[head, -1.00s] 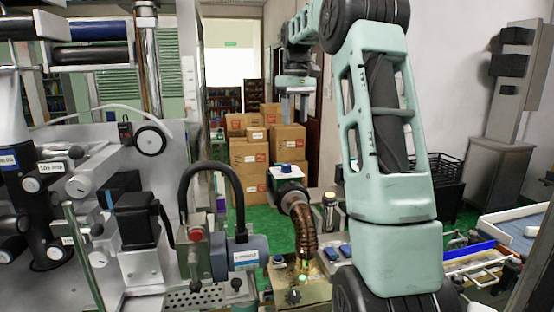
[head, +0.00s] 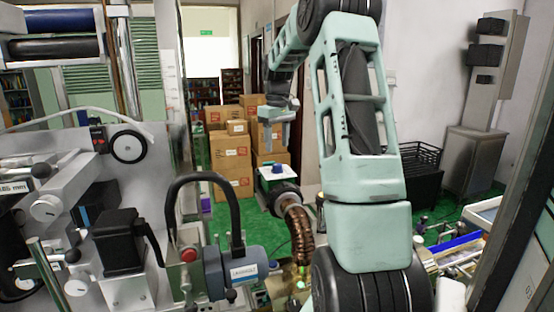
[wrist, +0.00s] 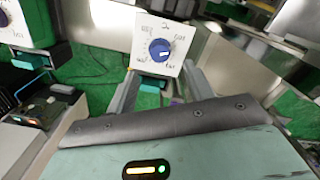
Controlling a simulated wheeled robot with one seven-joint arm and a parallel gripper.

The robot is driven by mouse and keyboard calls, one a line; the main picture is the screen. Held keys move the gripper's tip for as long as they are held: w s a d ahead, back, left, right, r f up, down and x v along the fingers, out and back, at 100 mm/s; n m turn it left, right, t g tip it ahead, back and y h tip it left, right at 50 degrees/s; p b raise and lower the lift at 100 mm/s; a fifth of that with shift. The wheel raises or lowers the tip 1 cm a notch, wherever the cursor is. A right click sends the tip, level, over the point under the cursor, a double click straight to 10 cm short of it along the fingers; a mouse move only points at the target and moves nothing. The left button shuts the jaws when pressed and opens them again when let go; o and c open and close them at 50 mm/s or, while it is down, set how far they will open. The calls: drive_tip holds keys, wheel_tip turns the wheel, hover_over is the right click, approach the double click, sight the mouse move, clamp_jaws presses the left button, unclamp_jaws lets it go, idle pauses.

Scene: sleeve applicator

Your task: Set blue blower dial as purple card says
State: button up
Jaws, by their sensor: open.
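The blue blower dial (wrist: 160,49) is a round knob on a white panel with handwritten marks around it, in the upper middle of the wrist view. A light pointer mark shows on its face. In the head view the dial (head: 279,170) sits on a white-topped unit above a ribbed copper-coloured hose. My gripper (head: 278,133) hangs above and a little behind it in the picture, apart from it. In the wrist view my gripper (wrist: 161,76) is open, its two fingers below the panel with nothing between them. A small purple patch (head: 205,203) shows left of the dial; I cannot read it.
Stacked cardboard boxes (head: 231,155) stand behind on the green floor. A machine with a black curved handle (head: 207,180) and a red button (head: 189,254) fills the left. A black crate (head: 408,165) stands at the right.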

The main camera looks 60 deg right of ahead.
sight(277, 164)
wheel_tip(277, 164, down, 7)
drive_tip(key=shift+f+p, duration=0.1)
drive_tip(key=shift+p, duration=0.7)
drive_tip(key=c, duration=1)
